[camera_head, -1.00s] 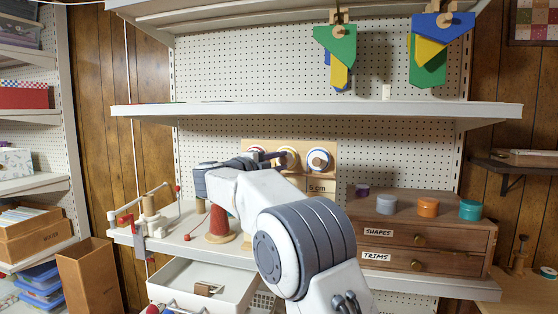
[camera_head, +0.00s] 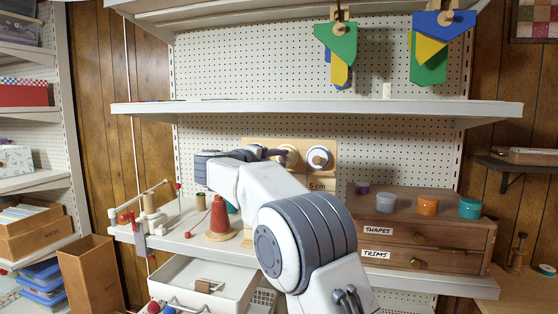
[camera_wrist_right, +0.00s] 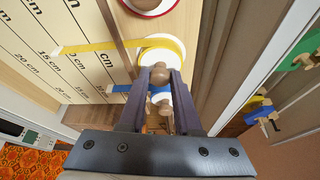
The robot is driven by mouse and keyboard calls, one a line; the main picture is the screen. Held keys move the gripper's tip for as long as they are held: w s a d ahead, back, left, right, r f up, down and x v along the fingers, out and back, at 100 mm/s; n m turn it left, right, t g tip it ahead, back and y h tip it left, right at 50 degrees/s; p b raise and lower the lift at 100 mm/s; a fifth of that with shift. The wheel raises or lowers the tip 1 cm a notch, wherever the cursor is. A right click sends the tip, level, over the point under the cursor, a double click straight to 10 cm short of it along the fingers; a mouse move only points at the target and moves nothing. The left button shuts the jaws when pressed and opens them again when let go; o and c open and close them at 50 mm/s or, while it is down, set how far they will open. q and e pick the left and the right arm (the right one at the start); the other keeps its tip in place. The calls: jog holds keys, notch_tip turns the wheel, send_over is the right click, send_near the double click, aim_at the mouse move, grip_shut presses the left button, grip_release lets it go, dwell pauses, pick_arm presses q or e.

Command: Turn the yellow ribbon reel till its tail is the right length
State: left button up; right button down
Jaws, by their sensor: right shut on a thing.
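The yellow ribbon reel (camera_wrist_right: 174,44) is a white-rimmed disc on a pale wooden measuring board (camera_wrist_right: 115,22). Its yellow tail (camera_wrist_right: 95,46) runs left across the printed cm scale; I cannot read its exact length. My right gripper (camera_wrist_right: 160,75) is shut on the reel's wooden knob (camera_wrist_right: 160,68), seen between its fingertips in the right wrist view. In the head view the yellow reel (camera_head: 289,152) is partly hidden by my right gripper (camera_head: 281,154). My left gripper is not in view.
A blue ribbon reel with its blue tail (camera_wrist_right: 120,88) is close beside the yellow one. A red reel (camera_wrist_right: 152,5) is on the other side. A red thread cone (camera_head: 219,215) and a wooden drawer unit (camera_head: 430,235) flank my arm on the shelf.

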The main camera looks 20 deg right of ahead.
jog(key=c, duration=0.6)
grip_release()
jog(key=b+v, duration=0.1)
jog(key=v, duration=0.9)
jog(key=shift+s+a, duration=0.1)
jog(key=shift+a, duration=0.05)
